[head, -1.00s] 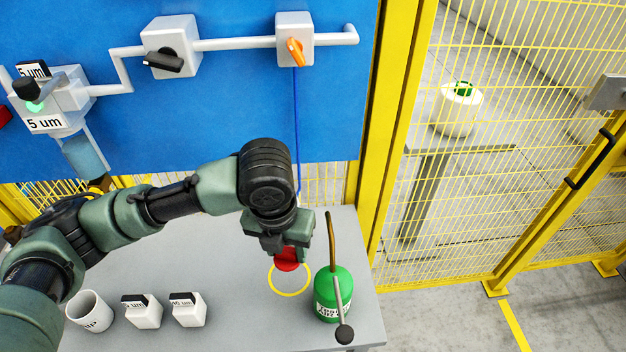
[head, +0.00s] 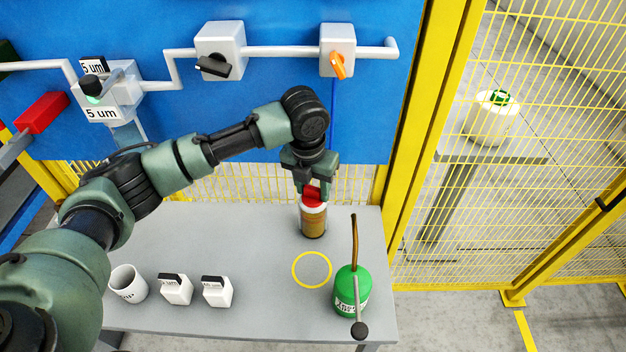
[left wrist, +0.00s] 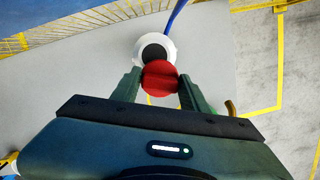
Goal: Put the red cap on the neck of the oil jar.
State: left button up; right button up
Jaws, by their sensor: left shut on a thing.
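My left gripper (head: 313,188) is shut on the red cap (head: 313,197), which also shows between the fingers in the left wrist view (left wrist: 160,78). The oil jar (head: 313,224), brown with a pale top, stands upright at the back of the table, below the cap. In the left wrist view, the jar's white rim (left wrist: 142,42) and dark round opening show just beyond the cap. The cap covers part of the opening and looks off-centre from it. I cannot tell whether the cap touches the neck. My right gripper is not in view.
A yellow ring (head: 295,279) marks the grey table (head: 255,240) in front of the jar. A green oil can (head: 347,283) with a tall spout stands front right. A white cup (head: 128,284) and two small white blocks (head: 217,293) stand front left. A yellow fence (head: 425,150) rises at the right.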

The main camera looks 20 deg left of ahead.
pick_arm(q)
jog(key=w, duration=0.3)
jog(key=shift+a+r+p, duration=0.1)
jog(key=shift+a+p, duration=0.2)
jog(key=shift+a, duration=0.1)
jog(key=shift+f+p, duration=0.35)
jog(key=shift+f, duration=0.55)
jog(key=shift+s, duration=0.1)
jog(key=o, duration=1.3)
jog(key=shift+f, duration=0.1)
jog(key=shift+o, duration=0.2)
